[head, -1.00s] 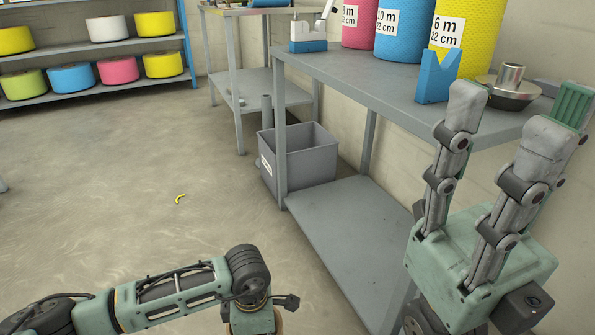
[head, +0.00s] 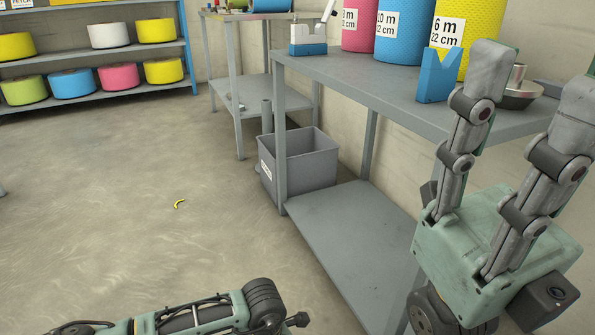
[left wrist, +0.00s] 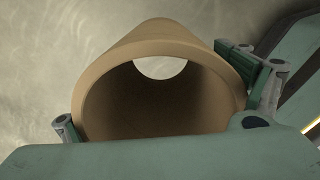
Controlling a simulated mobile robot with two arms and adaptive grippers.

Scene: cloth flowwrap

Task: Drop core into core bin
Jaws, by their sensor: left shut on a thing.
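The core, a hollow brown cardboard tube (left wrist: 160,42), fills the left wrist view with its open end towards the camera. My left gripper (left wrist: 160,95) is shut on it, with a finger on each side. In the head view the left gripper and core are out of frame; only my left arm shows at the bottom. A grey open-topped bin (head: 312,172) with a small white label stands on the floor behind the near table's leg; the label is too small to read. My right gripper (head: 532,88) is open and empty, raised in front of the table at right.
The near grey table (head: 340,80) carries wrap rolls (head: 402,32), a blue notched block (head: 437,78) and a metal cone piece (head: 519,88). Its lower shelf (head: 350,225) is bare. A shelf rack (head: 100,60) stands far left.

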